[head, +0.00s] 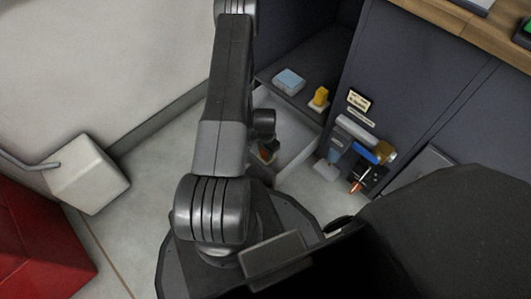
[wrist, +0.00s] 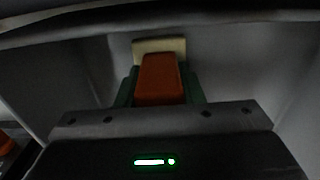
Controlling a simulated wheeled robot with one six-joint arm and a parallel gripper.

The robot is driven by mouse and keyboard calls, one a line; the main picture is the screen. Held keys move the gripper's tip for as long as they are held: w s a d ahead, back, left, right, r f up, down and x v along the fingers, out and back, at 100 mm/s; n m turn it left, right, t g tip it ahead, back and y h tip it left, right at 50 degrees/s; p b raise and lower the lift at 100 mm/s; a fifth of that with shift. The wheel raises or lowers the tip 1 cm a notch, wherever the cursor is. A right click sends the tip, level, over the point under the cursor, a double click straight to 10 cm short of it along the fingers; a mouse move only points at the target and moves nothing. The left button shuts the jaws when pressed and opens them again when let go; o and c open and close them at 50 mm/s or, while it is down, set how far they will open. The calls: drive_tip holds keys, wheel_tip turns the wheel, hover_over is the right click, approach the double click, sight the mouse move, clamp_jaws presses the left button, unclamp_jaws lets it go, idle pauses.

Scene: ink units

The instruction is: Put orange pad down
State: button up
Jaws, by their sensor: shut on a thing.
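The orange pad (wrist: 161,78) shows in the middle of the wrist view as a rust-orange block, directly in front of my gripper (wrist: 160,92). My gripper is shut on it. Dark green parts show on both sides of the pad, and a cream block (wrist: 158,45) shows at its far end. In the head view my arm reaches down into a white open-topped compartment (head: 296,152) in the dark cabinet. There the arm hides most of my gripper, and only a small orange patch (head: 265,153) shows below it. Whether the pad touches the compartment floor cannot be told.
A light-blue block (head: 289,81) and a yellow block (head: 319,97) stand on the dark shelf behind the compartment. Grey and blue cylinders (head: 362,152) jut from the cabinet front at right. Pale walls close in on both sides in the wrist view. A white box (head: 88,174) stands left.

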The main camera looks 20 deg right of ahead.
drive_tip(key=shift+f, duration=0.2)
drive_tip(key=shift+f, duration=0.15)
drive_tip(key=o, duration=1.1)
wheel_tip(320, 180, up, 12)
drive_tip(key=p, duration=0.4)
drive_tip(key=shift+r, duration=0.2)
drive_tip(key=shift+f, duration=0.1)
wheel_tip(320, 180, down, 13)
drive_tip(key=b, duration=0.4)
drive_tip(key=shift+r+p, duration=0.65)
drive_tip(key=shift+r, duration=1.55)
